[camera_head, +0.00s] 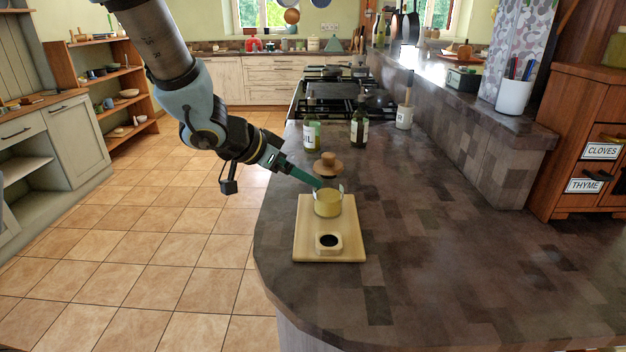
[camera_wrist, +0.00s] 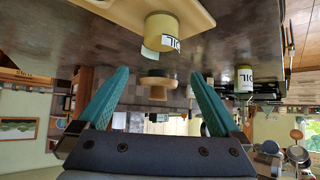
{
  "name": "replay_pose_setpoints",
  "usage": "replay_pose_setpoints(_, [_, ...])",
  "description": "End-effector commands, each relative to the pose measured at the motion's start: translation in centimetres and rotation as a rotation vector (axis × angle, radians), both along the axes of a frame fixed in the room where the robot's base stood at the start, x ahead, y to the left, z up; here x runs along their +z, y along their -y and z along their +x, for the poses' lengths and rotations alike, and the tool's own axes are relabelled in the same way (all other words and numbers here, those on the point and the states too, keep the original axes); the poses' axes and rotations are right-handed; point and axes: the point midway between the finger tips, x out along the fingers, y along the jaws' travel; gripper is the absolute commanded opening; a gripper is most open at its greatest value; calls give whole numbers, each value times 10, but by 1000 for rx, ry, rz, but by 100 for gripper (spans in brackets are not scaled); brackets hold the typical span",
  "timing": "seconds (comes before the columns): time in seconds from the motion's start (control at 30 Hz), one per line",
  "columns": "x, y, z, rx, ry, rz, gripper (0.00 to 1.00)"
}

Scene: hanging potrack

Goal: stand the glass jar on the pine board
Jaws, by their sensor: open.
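The glass jar (camera_head: 327,203), yellowish with a white label, stands upright on the pine board (camera_head: 303,235). It also shows in the wrist view (camera_wrist: 172,34), which is upside down, with the board (camera_wrist: 130,10) along the top. My gripper (camera_head: 312,181) is open, its green fingers pointing at the jar's upper left in the head view. In the wrist view my gripper (camera_wrist: 160,73) has its fingers wide apart with nothing held between them. The jar lies beyond the fingertips there. I cannot tell whether a finger touches it.
A small wooden block (camera_head: 328,243) with a dark hole sits on the board's near end. A knobbed wooden piece (camera_head: 327,165) stands behind the board. Farther back are a green labelled jar (camera_head: 312,134) and a dark bottle (camera_head: 359,130). The counter (camera_head: 440,240) at right is clear.

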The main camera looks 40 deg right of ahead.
Motion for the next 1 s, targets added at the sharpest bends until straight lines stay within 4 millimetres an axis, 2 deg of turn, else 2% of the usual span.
replay_pose_setpoints(0.03, [7,-7,1,2,1,-2,100])
replay_pose_setpoints(0.2, [18,-20,0,1,-1,-1,100])
replay_pose_setpoints(0.5, [19,-24,0,3,0,1,100])
replay_pose_setpoints(0.57, [20,-27,6,26,5,4,100])
replay_pose_setpoints(0.67, [19,-50,37,146,30,29,100])
replay_pose_setpoints(0.77, [17,-104,88,374,61,95,100])
replay_pose_setpoints(0.8, [14,-136,107,487,64,137,100])
replay_pose_setpoints(0.87, [9,-191,129,664,50,214,100])
replay_pose_setpoints(0.9, [5,-229,136,778,28,269,100])
replay_pose_setpoints(0.93, [2,-257,138,862,0,313,100])
replay_pose_setpoints(1.0, [-7,-319,128,1037,-90,409,100])
